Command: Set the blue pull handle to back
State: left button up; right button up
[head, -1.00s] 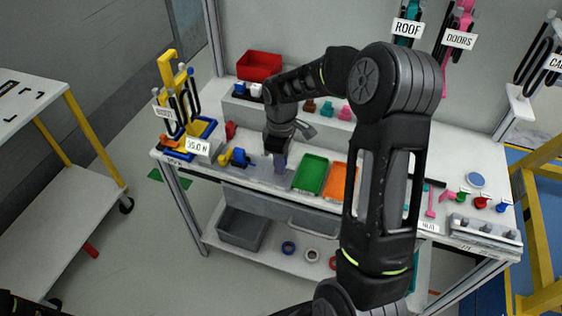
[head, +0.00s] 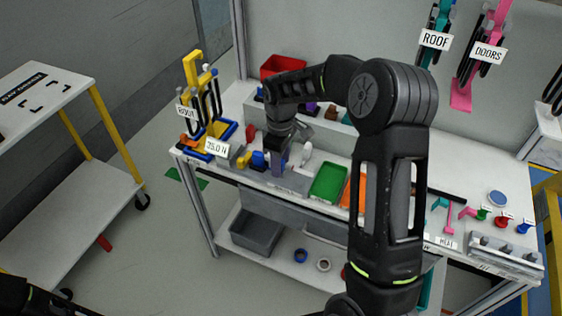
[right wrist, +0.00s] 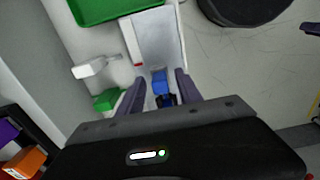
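The blue pull handle (right wrist: 159,82) shows in the right wrist view in front of a light grey panel (right wrist: 158,38), with a dark part just below it. My right gripper (right wrist: 160,90) is open; its two purple-grey fingers stand on either side of the blue handle, with gaps visible, so it is not gripped. In the head view, my right gripper (head: 279,158) points down at the bench, just right of a blue piece (head: 258,160) that seems to be the handle. My left gripper does not show clearly; only a dark part of mine is at the lower left.
A green tray (head: 328,184) lies right of the gripper, with an orange tray beside it. A yellow hook rack (head: 195,85) and a sign stand to the left. A white piece (right wrist: 90,68) and a green piece (right wrist: 108,100) are near the fingers in the wrist view.

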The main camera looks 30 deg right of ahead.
jog(key=shift+r, duration=0.1)
notch_tip(320, 180, up, 8)
jog(key=shift+f+b, duration=0.2)
jog(key=shift+b, duration=0.35)
dwell(0.5)
